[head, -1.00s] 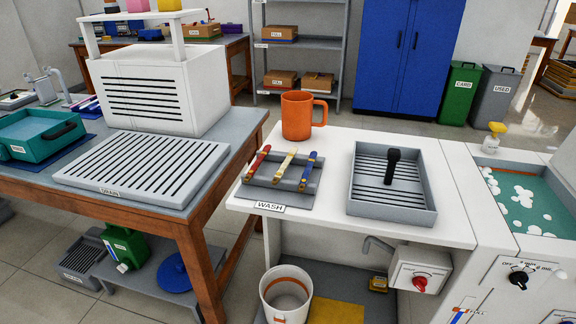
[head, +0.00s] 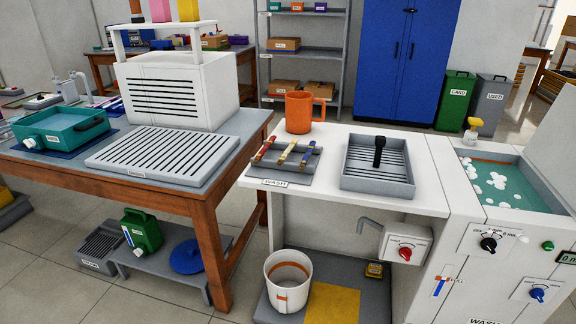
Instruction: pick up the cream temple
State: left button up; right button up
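The cream temple (head: 286,153) lies in the middle of a grey rack (head: 299,176) on the white wash counter. A red temple (head: 265,149) lies to its left and a blue temple (head: 307,154) to its right in the same rack. All three are slim and lie tilted, roughly side by side. Neither of my grippers shows in the head view.
An orange mug (head: 299,112) stands behind the rack. A grey ribbed tray (head: 354,184) with a black upright handle sits to the right. A slotted drain board (head: 164,157) lies on the wooden table at left. A foamy basin (head: 510,187) is at far right.

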aim_at(294, 140)
jog(key=u, duration=0.65)
jog(key=i, duration=0.45)
jog(key=u, duration=0.25)
